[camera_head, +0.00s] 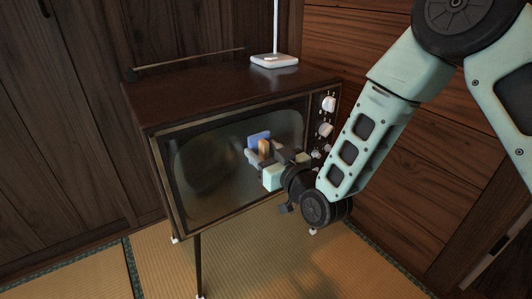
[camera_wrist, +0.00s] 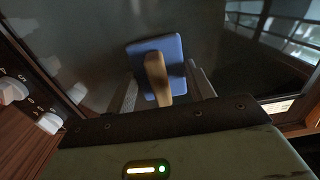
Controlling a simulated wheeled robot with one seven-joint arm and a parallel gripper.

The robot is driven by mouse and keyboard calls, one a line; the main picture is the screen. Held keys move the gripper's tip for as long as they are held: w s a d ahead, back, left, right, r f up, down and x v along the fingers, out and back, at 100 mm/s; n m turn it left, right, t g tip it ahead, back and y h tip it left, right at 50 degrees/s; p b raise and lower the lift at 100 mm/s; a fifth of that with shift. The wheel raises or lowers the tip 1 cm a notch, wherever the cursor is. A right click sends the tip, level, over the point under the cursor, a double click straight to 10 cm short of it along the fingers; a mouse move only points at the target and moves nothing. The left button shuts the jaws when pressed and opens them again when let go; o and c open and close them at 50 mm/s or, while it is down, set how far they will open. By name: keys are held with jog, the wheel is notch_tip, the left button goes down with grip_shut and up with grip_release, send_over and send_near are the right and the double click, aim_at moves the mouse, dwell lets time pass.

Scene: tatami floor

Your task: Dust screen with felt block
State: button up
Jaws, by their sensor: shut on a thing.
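An old television (camera_head: 225,95) in a dark wooden cabinet stands on thin legs, its dull grey screen (camera_head: 205,175) facing me. My gripper (camera_head: 265,158) is in front of the right half of the screen. It is shut on the wooden handle (camera_wrist: 156,75) of a blue felt block (camera_wrist: 140,49). The block also shows in the head view (camera_head: 257,138), with its flat blue side toward the screen. It is at or very close to the glass; I cannot tell whether it touches. The screen fills the wrist view's background (camera_wrist: 95,35).
Several knobs (camera_head: 329,103) line the cabinet's right side, close to my gripper and forearm. A white-based stand (camera_head: 274,61) and a thin rod (camera_head: 190,60) are on top. Wooden walls stand behind and right. Tatami (camera_head: 265,255) in front is clear.

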jog(key=shift+w, duration=0.15)
jog(key=w+d, duration=0.2)
jog(key=d, duration=0.1)
jog(key=shift+w+d, duration=0.1)
jog(key=shift+s+a+r+b, duration=0.15)
jog(key=shift+s+a, duration=0.2)
jog(key=shift+a, duration=0.3)
jog(key=shift+s+a+f+b, duration=0.1)
jog(key=shift+s+a+b, duration=0.1)
jog(key=shift+s+a, duration=0.35)
jog(key=shift+s+a+r+b, duration=0.1)
jog(key=shift+s+a+b, duration=0.1)
jog(key=shift+a, duration=0.55)
jog(key=shift+s, duration=0.35)
jog(key=shift+w+d+b+v, duration=0.1)
jog(key=shift+b+v, duration=0.05)
jog(key=shift+v, duration=0.75)
jog(key=shift+w+d+b+v, duration=0.1)
jog(key=shift+d+v, duration=0.05)
jog(key=shift+v, duration=0.75)
jog(key=shift+w+d+b+v, duration=0.1)
jog(key=shift+b+v, duration=0.05)
jog(key=shift+v, duration=0.75)
